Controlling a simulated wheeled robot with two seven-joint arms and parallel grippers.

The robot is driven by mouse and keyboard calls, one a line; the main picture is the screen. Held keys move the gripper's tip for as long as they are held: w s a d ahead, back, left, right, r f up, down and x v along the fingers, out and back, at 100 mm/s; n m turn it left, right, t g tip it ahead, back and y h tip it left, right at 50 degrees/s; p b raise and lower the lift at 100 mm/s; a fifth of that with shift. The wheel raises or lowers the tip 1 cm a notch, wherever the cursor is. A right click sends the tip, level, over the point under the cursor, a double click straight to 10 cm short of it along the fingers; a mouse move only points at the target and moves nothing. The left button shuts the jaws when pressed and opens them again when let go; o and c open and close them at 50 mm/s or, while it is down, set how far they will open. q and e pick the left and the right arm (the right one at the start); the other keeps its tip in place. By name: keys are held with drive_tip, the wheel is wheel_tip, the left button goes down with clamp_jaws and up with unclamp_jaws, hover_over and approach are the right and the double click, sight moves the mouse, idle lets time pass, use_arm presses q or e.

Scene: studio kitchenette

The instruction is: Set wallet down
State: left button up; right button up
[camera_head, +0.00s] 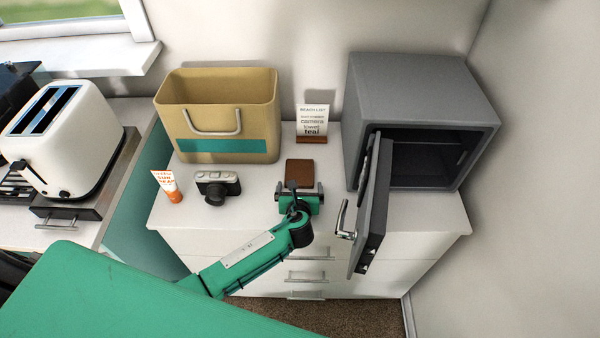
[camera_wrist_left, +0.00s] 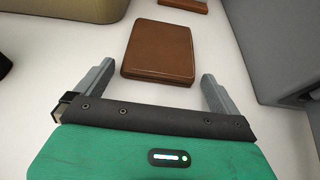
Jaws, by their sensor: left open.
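The brown wallet (camera_head: 299,172) lies flat on the white cabinet top, between the camera and the safe. It also shows in the left wrist view (camera_wrist_left: 160,51), just beyond the fingertips. My left gripper (camera_head: 299,190) is open and empty at the near side of the wallet. In the left wrist view its two fingers (camera_wrist_left: 158,72) are spread wide, with bare white surface between them. The wallet appears clear of both fingers. My right gripper is not in view.
A grey safe (camera_head: 420,90) with its door (camera_head: 374,205) swung open stands close to the right of my gripper. A tan bag (camera_head: 220,90), a camera (camera_head: 217,187), a sunscreen tube (camera_head: 167,186) and a list card (camera_head: 313,120) stand around. A toaster (camera_head: 62,135) is at left.

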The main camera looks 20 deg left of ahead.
use_arm(q)
drive_tip(key=shift+c, duration=0.4)
drive_tip(key=c, duration=0.9)
drive_tip(key=shift+r, duration=0.15)
